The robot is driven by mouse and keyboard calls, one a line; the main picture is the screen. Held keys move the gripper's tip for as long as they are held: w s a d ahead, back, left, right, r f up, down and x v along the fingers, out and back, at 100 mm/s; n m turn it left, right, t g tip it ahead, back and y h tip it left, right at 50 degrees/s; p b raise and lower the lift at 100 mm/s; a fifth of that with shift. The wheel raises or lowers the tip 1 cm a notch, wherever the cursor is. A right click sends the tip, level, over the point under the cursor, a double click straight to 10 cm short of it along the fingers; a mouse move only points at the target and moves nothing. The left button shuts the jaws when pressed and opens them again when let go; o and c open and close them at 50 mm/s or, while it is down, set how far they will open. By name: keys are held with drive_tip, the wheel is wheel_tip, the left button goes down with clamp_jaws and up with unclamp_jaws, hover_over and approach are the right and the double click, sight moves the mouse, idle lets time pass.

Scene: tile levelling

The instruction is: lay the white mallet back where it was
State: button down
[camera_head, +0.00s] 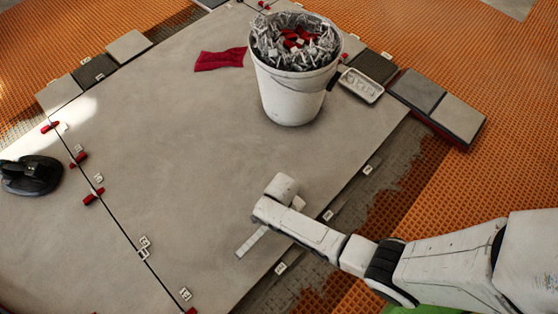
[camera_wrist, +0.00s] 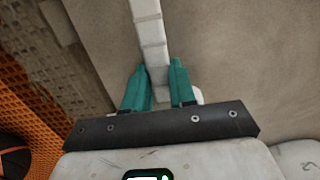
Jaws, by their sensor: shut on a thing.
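The white mallet's pale, banded handle (camera_wrist: 150,35) runs up the wrist view from between my teal fingers. My gripper (camera_wrist: 159,68) is shut on the handle. In the head view the handle (camera_head: 250,242) shows as a pale strip slanting down-left from under my white arm, over the large grey tile (camera_head: 190,150) near its right edge. My arm hides the gripper and the grasp in that view. A white rounded shape shows just above the arm's end; I cannot tell whether it is the mallet's head or part of my arm. Whether the mallet touches the tile is unclear.
A white bucket (camera_head: 288,95) of clips and wedges stands at the back, with a red cloth (camera_head: 220,60) left of it and a small white tray (camera_head: 361,86) right. A black suction cup (camera_head: 30,175) sits far left. Clips and red wedges line the left joint.

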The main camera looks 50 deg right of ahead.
drive_tip(key=shift+f, duration=0.55)
drive_tip(key=shift+f, duration=0.1)
drive_tip(key=c, duration=0.9)
unclamp_jaws()
drive_tip(key=s+d+r+n+p, duration=0.2)
drive_tip(key=r+n, duration=0.4)
drive_tip(key=r, duration=0.5)
drive_tip(key=s+d+r+n+p, duration=0.2)
drive_tip(key=s+d+r+n, duration=0.1)
drive_tip(key=r, duration=0.8)
drive_tip(key=s+d+r+n+t+p, duration=0.1)
drive_tip(key=s+d+r+n+p, duration=0.1)
drive_tip(key=s+r+n, duration=0.3)
drive_tip(key=shift+d+r+n+h+p, duration=0.2)
drive_tip(key=shift+r+n, duration=0.4)
drive_tip(key=shift+r, duration=0.55)
drive_tip(key=shift+d+r+n+h+p, duration=0.15)
drive_tip(key=shift+r+n, duration=0.45)
drive_tip(key=shift+r, duration=0.6)
drive_tip(key=shift+d+r+n+h+p, duration=0.1)
drive_tip(key=shift+r+n+p, duration=0.15)
drive_tip(key=shift+r+n, duration=0.65)
drive_tip(key=shift+r+m, duration=0.25)
drive_tip(key=shift+m, duration=0.05)
